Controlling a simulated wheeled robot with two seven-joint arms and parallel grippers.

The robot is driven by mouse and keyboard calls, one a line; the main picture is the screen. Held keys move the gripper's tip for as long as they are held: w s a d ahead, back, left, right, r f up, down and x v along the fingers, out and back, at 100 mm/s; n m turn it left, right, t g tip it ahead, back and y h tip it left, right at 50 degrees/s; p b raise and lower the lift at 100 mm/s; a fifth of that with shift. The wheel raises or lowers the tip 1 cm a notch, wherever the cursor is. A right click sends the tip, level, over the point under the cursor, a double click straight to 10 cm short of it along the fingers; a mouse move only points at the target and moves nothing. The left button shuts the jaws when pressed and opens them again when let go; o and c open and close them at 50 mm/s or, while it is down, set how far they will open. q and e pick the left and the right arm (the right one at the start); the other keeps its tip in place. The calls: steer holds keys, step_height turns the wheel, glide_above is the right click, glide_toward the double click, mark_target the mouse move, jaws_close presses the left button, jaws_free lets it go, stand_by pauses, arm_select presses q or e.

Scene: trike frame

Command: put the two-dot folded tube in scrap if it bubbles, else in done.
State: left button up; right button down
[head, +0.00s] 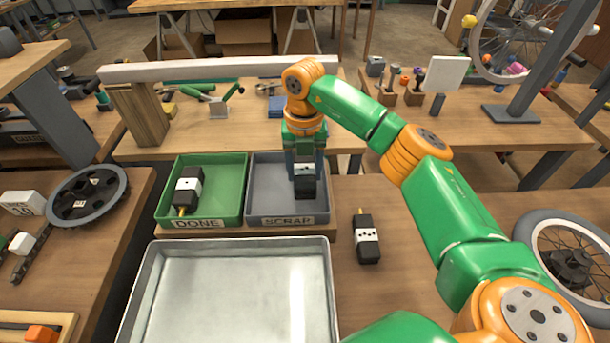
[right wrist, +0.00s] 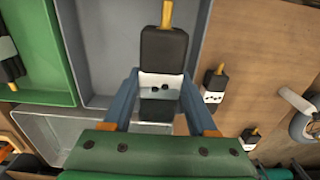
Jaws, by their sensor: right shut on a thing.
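My right gripper (head: 305,180) is shut on the two-dot folded tube (head: 305,188), at the grey scrap tray (head: 262,205). In the right wrist view the tube (right wrist: 163,52) is black with a yellow tip and a white band showing two dots. It sits between the blue fingers of the right gripper (right wrist: 160,100). I cannot tell whether it touches the tray floor. The green done tray (head: 232,180) stands just left of scrap and holds another black tube (head: 187,190) with a white band. No bubbles show. My left gripper is not in view.
A wide metal basin (head: 235,285) with a pale, shiny inside lies in front of both trays. Another black tube (head: 366,238) with several dots lies on the table to the right of scrap. A long pale beam (head: 220,68) stands behind the trays.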

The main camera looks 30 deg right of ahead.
mark_target(306, 164)
steer(key=shift+w+d+f+p, duration=0.15)
steer(key=shift+f, duration=0.7)
steer(key=shift+w+d+f+p, duration=0.1)
steer(key=shift+w+d+f, duration=0.05)
steer(key=shift+f, duration=0.65)
steer(key=shift+w+d+f+p, duration=0.15)
steer(key=shift+f, duration=0.7)
steer(key=shift+c, duration=2.3)
jaws_free()
steer(key=shift+r, duration=0.1)
step_height(306, 164, up, 12)
steer(key=shift+r+b, duration=0.15)
steer(key=shift+b, duration=0.3)
